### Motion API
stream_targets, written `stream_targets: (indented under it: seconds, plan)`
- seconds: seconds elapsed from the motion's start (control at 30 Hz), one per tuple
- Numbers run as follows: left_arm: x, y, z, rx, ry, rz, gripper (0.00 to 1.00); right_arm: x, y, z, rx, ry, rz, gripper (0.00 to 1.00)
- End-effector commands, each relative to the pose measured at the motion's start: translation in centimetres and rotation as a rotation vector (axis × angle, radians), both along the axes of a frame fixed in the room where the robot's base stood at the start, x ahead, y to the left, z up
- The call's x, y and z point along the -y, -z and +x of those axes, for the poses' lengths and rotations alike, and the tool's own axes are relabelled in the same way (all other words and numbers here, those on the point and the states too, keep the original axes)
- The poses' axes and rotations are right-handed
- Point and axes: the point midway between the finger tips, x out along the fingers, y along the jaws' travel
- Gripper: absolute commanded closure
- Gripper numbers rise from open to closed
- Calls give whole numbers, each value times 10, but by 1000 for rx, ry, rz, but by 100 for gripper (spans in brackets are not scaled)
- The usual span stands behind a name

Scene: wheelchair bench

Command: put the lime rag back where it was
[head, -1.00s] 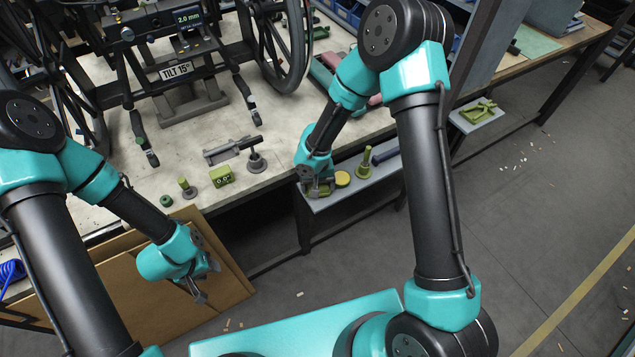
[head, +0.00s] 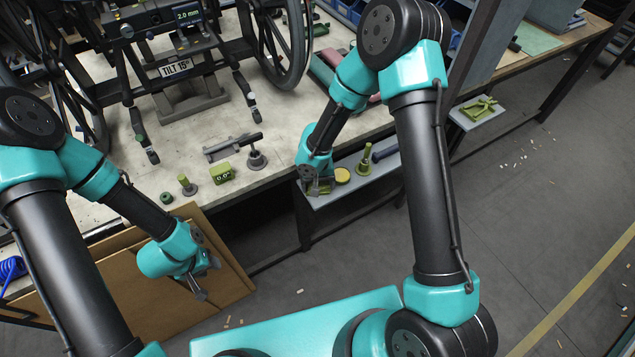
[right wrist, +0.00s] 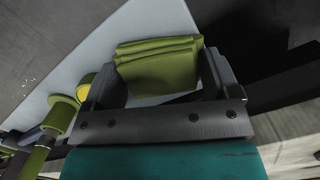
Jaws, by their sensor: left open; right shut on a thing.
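My right gripper (head: 318,188) is low over the left end of a narrow grey shelf on the bench front. In the right wrist view, the lime rag (right wrist: 158,66), a folded green cloth, sits between the two fingers of that gripper (right wrist: 162,85), which is shut on it. The pale shelf surface shows behind the rag; I cannot tell whether the rag touches it. In the head view the gripper mostly hides the rag. My left gripper (head: 206,280) is open and empty, in front of the brown cardboard below the bench edge.
On the shelf (head: 335,196), just right of my right gripper, stand a yellow round piece (head: 342,175), a green peg (head: 364,160) and a dark blue handle (head: 386,153). A small tray (head: 478,117) with a green item is farther right. The wheelchair (head: 180,70) occupies the bench.

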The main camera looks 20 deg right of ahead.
Motion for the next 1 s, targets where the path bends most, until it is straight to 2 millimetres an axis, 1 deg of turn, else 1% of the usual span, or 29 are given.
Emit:
stream_targets:
  seconds: [0.07, 0.1, 0.27, 0.53, 0.67, 0.87, 1.0]
  plan:
    - [0, 0, 0, 0, 0, 0, 57, 0, 1, 0, 0, 0, 0, 48]
    - [0, 0, 0, 0, 0, 0, 57, 0, 1, 0, 0, 0, 0, 16]
    - [0, 0, 0, 0, 0, 0, 57, 0, 1, 0, 0, 0, 0, 1]
    - [0, 0, 0, 0, 0, 0, 57, 0, 1, 0, 0, 0, 0, 0]
    - [0, 0, 0, 0, 0, 0, 57, 0, -3, 1, 3, -1, 0, 0]
    - [0, 0, 0, 0, 0, 0, 57, 1, -22, 4, 6, 0, -1, 0]
    - [0, 0, 0, 0, 0, 0, 57, 0, -45, 7, 6, 1, -1, 0]
